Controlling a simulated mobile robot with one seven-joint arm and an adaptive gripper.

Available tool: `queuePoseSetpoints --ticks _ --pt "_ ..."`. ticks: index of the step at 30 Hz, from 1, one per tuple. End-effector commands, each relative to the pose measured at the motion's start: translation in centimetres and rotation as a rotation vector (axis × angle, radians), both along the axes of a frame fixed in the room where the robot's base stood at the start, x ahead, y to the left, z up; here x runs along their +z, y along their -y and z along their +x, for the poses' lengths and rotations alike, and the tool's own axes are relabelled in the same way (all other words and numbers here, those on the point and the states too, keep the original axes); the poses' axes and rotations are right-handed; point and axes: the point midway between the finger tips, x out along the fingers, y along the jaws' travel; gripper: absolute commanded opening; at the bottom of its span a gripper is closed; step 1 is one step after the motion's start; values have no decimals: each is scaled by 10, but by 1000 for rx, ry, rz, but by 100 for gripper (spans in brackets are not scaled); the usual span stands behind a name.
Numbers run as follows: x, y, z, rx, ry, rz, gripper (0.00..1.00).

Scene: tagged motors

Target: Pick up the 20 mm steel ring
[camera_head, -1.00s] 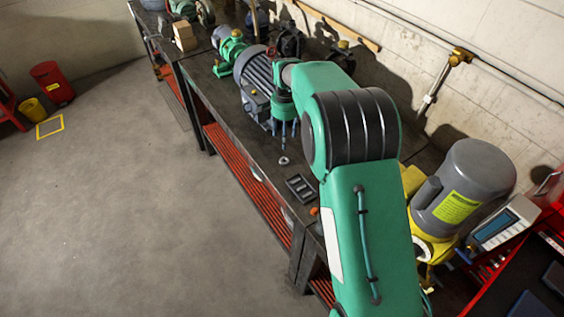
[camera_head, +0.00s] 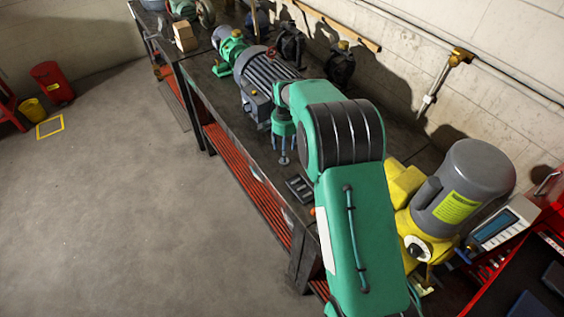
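A small pale steel ring (camera_head: 283,161) lies on the dark workbench top near its front edge, just behind a dark slotted tray. Its 20 mm size cannot be read at this distance. My gripper (camera_head: 283,150) hangs from the green arm and points down, directly over the ring in this view. Its dark fingers look spread apart, and one reaches down to the ring in the picture. Part of the ring is hidden by that finger. I cannot tell whether it touches the ring.
The slotted tray (camera_head: 300,188) lies close in front. A big grey motor (camera_head: 263,80) stands just behind my gripper, with a green pump (camera_head: 230,52) beyond. A yellow-based motor (camera_head: 462,185) stands right of my arm. The bench edge is close on the left, with open floor beyond.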

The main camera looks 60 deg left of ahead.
Motion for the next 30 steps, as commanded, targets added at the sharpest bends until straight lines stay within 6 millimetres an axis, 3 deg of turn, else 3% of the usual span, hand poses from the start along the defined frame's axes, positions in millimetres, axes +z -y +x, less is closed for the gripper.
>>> queuePoseSetpoints --ticks 17,30 --pt "-12 1 0 0 0 -1 55" --pt "-50 0 0 0 0 -1 55"
